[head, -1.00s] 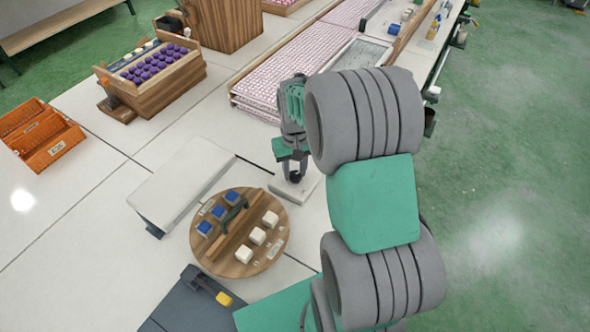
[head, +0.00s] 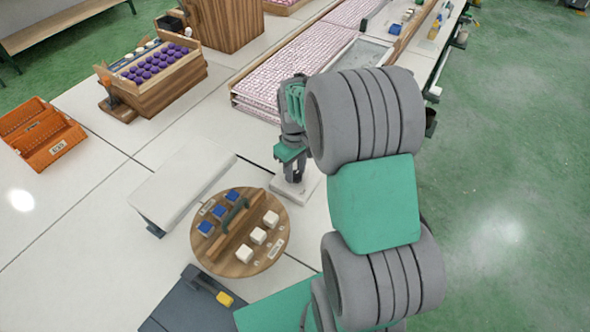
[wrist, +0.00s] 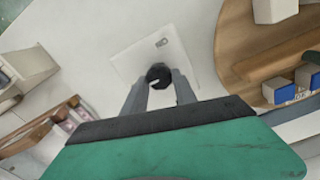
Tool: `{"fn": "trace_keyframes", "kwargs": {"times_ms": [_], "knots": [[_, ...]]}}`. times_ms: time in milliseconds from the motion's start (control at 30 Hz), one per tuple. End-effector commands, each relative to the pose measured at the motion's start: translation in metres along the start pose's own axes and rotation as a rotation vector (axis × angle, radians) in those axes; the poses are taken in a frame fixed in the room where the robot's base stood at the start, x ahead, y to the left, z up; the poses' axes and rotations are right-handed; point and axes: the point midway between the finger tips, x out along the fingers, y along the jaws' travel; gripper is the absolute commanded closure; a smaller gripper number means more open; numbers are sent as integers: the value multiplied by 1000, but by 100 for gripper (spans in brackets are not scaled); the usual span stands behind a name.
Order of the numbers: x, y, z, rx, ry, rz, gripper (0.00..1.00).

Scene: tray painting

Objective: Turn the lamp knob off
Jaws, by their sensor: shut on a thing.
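The lamp knob (wrist: 158,76) is a small black round knob with a white pointer line, on a pale square plate (wrist: 131,64) in the wrist view. My gripper (wrist: 160,84) has its two grey fingers on either side of the knob, shut on it. In the head view my gripper (head: 293,178) points down at the white plate (head: 308,188), right of the round wooden board. The knob is hidden behind the fingers there. A small dark mark shows on the plate beyond the knob in the wrist view.
A round wooden board (head: 224,262) with blue and white cubes and a handle stands close left of the plate. A white slab (head: 190,165) lies further left. Stacked pink-patterned trays (head: 270,85) stand behind my gripper. An orange crate (head: 62,147) sits far left.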

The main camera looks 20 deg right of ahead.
Motion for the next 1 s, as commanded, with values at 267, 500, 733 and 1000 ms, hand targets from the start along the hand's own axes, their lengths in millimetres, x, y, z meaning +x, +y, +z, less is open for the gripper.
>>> {"fn": "trace_keyframes", "kwargs": {"times_ms": [267,500,733,1000], "knots": [[0,0,0,-2,1,0,64],[0,0,0,-1,1,0,45],[0,0,0,0,1,0,45],[-40,1,-1,0,5,3,45]]}}
